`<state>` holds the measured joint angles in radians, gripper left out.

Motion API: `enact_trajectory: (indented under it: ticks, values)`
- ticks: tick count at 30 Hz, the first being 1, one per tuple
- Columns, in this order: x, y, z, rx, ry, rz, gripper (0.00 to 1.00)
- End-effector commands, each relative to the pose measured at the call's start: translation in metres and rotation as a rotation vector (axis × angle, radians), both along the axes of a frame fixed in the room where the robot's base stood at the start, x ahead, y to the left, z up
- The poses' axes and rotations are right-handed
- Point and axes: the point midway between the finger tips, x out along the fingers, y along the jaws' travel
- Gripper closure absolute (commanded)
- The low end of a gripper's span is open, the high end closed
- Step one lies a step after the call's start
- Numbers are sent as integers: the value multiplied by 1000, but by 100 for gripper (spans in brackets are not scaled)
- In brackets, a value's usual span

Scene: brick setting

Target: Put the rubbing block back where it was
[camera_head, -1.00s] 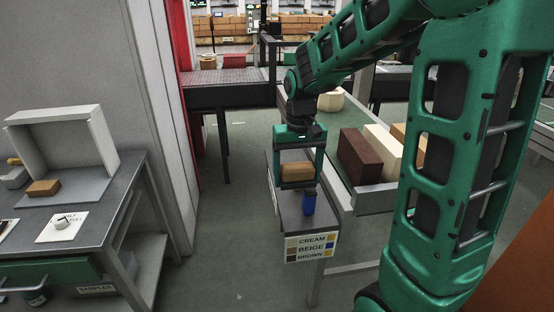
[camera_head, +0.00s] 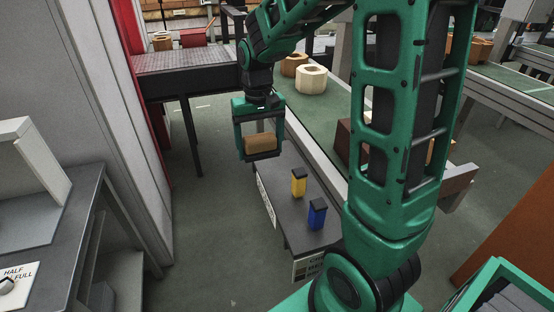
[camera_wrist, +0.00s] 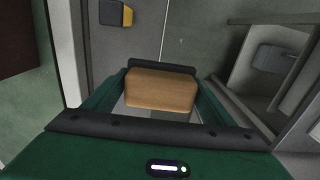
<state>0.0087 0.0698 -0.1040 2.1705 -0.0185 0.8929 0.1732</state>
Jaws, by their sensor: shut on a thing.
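A tan rubbing block (camera_head: 262,143) is held in my gripper (camera_head: 261,156), which is shut on it. The block also fills the middle of the wrist view (camera_wrist: 160,90), between the two green-sided fingers. My gripper hangs in the air near the far left end of the narrow grey shelf (camera_head: 285,190). Whether the block touches anything below cannot be told. A yellow piece (camera_head: 299,182) with a dark top and a blue piece (camera_head: 317,213) stand upright on the shelf, apart from my gripper.
A conveyor (camera_head: 325,110) with cream and tan hollow blocks (camera_head: 311,79) runs along the shelf's right side. A dark grid-topped table (camera_head: 190,62) stands behind. A grey bench (camera_head: 50,230) with a half-full card (camera_head: 15,280) is at left. Floor between is clear.

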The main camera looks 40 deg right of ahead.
Motion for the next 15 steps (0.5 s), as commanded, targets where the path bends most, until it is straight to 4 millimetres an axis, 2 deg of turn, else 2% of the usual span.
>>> enact_trajectory:
  ticks: [9,15]
  values:
    - [19,-66,-39,0,2,-12,58]
    - [27,-96,-56,-1,0,-14,58]
